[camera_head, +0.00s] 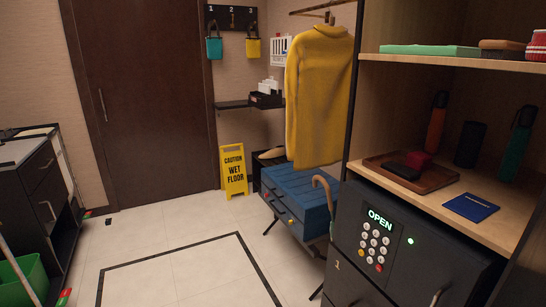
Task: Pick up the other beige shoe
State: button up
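One beige shoe (271,153) shows at the back, on top of a dark box-like stand (258,168) between the yellow wet-floor sign and the hanging yellow sweater. It is small in the picture and partly hidden by the sweater. I see no second beige shoe. My gripper is not in view.
A blue suitcase (300,190) on a folding rack stands in front of the shoe. The wet-floor sign (233,171) is left of it, the yellow sweater (318,95) above right. A safe (375,240) and shelving fill the right; a dark cart (38,185) stands left. The middle floor is clear.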

aim_at(279, 152)
jog(key=u, duration=0.55)
jog(key=j+u, duration=0.55)
jog(key=u, duration=0.2)
jog(key=j+u, duration=0.35)
jog(key=i+j+z, duration=0.65)
jog(key=i, duration=0.25)
jog(key=i+j+z, duration=0.15)
jog(key=i, duration=0.2)
jog(key=i+j+z, duration=0.1)
jog(key=i, duration=0.3)
jog(key=i+z, duration=0.3)
jog(key=i, duration=0.65)
jog(key=i+j+z, duration=0.15)
jog(key=i+z, duration=0.15)
jog(key=i, duration=0.65)
jog(key=i+z, duration=0.25)
jog(key=i, duration=1.85)
jog(key=i+j+z, duration=0.25)
jog(key=i+z, duration=0.15)
jog(key=i, duration=0.2)
jog(key=i+j+z, duration=0.8)
jog(key=i+j, duration=0.25)
jog(key=i+j+z, duration=0.4)
jog(key=j, duration=0.4)
